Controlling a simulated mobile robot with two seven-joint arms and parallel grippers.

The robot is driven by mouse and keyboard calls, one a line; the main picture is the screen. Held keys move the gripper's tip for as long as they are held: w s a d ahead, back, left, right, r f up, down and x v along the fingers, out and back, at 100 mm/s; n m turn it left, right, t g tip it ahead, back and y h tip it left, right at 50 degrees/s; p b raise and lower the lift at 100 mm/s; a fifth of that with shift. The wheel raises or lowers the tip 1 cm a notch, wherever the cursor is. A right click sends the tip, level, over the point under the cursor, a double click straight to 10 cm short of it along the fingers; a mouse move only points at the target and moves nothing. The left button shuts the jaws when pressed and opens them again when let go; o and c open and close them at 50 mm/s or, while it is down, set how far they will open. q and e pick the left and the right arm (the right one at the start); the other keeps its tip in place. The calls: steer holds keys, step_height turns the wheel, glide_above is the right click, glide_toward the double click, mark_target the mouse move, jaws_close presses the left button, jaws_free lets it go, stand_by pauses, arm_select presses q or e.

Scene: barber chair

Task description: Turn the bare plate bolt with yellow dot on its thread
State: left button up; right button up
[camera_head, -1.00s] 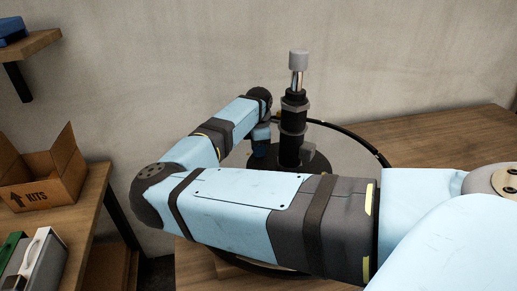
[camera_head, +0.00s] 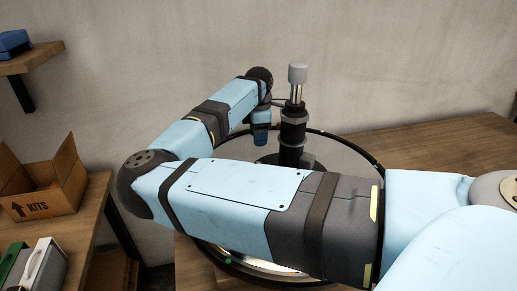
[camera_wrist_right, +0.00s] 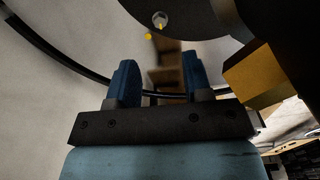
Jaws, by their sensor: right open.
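In the right wrist view a small grey bolt (camera_wrist_right: 160,18) with a yellow mark sits on the underside of a dark round plate (camera_wrist_right: 190,14). A yellow dot (camera_wrist_right: 148,37) shows at the plate's edge beside it. My right gripper (camera_wrist_right: 160,72) has two blue fingers apart with nothing between them, pointing towards the plate and short of the bolt. In the head view my right gripper (camera_head: 261,136) hangs just left of the black chair column (camera_head: 292,135), apart from it. The bolt is not visible there. My left gripper is out of view.
A black ring (camera_head: 350,138) circles the column above the round base. A yellow block (camera_wrist_right: 255,76) is close to the right finger in the wrist view. A cardboard box (camera_head: 42,182) stands on a left shelf. The wooden surface (camera_head: 440,140) at right is clear.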

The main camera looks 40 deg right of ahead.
step_height(320, 180, up, 5)
steer(key=shift+f, duration=0.1)
stand_by(0.6)
